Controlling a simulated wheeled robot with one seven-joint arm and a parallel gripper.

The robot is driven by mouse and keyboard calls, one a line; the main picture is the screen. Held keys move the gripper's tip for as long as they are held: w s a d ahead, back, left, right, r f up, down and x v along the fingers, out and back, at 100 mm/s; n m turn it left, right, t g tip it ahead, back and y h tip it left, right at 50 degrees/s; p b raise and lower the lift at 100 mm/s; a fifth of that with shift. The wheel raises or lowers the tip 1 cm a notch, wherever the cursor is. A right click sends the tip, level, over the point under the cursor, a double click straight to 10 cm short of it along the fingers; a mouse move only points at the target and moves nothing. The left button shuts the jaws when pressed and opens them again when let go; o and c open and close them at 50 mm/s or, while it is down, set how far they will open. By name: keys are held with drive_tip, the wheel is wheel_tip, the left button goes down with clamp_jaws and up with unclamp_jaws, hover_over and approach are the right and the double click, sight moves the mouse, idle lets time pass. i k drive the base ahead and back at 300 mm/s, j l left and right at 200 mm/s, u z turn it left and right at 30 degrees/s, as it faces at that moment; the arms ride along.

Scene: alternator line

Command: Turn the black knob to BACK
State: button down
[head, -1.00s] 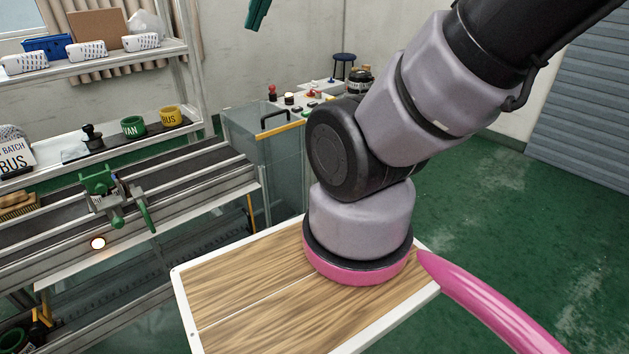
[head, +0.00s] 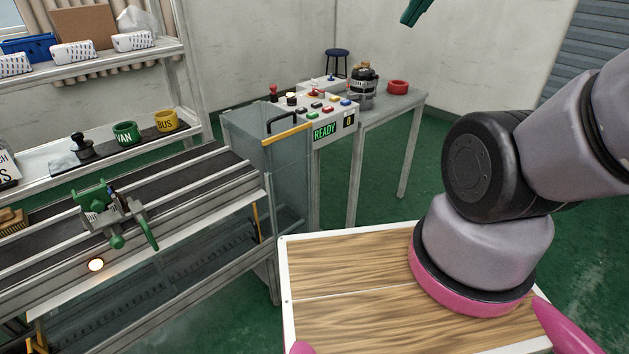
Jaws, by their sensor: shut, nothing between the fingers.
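The control panel (head: 322,104) stands beyond the conveyor, with several small coloured buttons and knobs on its sloped top. A dark upright control with a pale top (head: 291,99) sits at its left side. I cannot tell at this size which control is the black knob or where it points. Only the dark teal tip of my gripper (head: 413,12) shows at the top edge. It is shut and empty, high up and right of the panel, apart from it.
A grey table (head: 407,108) right of the panel bears a dark round machine part and a red ring (head: 398,87). A clear-walled guard (head: 262,150) stands left of it. The conveyor (head: 190,190) with a green clamp lies left. Green floor is free at right.

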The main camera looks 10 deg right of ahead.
sight(291, 101)
drive_tip(key=i+j+u, duration=0.25)
drive_tip(key=i, duration=0.25)
drive_tip(key=i+j+u, duration=0.1)
drive_tip(key=i+u, duration=0.15)
drive_tip(key=i, duration=0.25)
